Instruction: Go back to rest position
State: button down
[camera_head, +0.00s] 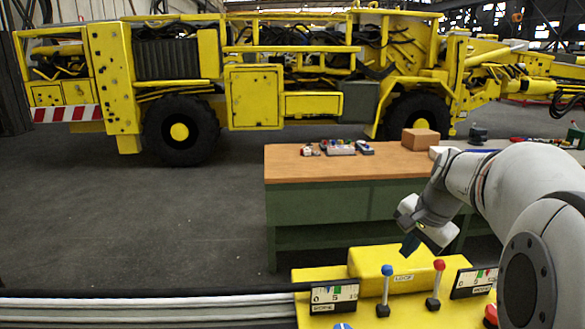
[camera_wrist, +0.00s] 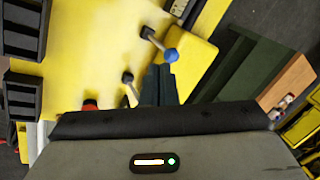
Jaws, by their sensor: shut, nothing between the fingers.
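My gripper (camera_head: 410,244) hangs above the yellow control panel (camera_head: 302,275) in the head view, its dark fingers pointing down. The fingers (camera_wrist: 160,84) look closed together in the wrist view, with nothing between them. A lever with a blue knob (camera_head: 387,270) stands on the panel left of and below my gripper. A lever with a red knob (camera_head: 439,265) stands to its right. My gripper looks apart from both levers. The blue knob (camera_wrist: 171,54) also shows in the wrist view, beside the fingers. A second lever (camera_wrist: 128,78) is partly hidden behind my gripper there.
Gauges (camera_head: 334,298) flank the levers, and a raised yellow box (camera_head: 372,262) stands behind them. A wooden-topped workbench (camera_head: 300,168) with small parts and a cardboard box (camera_head: 420,139) stands beyond. A large yellow machine (camera_head: 255,95) fills the back. The floor at left is clear.

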jog(key=s+a+f+n, duration=0.3)
jog(key=s+a+n, duration=0.2)
jog(key=s, duration=0.5)
jog(key=s+a+f+n+h, duration=0.1)
jog(key=s+a+f+n, duration=0.2)
jog(key=s+a+n, duration=0.3)
jog(key=shift+s+a+f, duration=0.15)
jog(key=shift+s+a, duration=0.5)
jog(key=shift+s, duration=1.2)
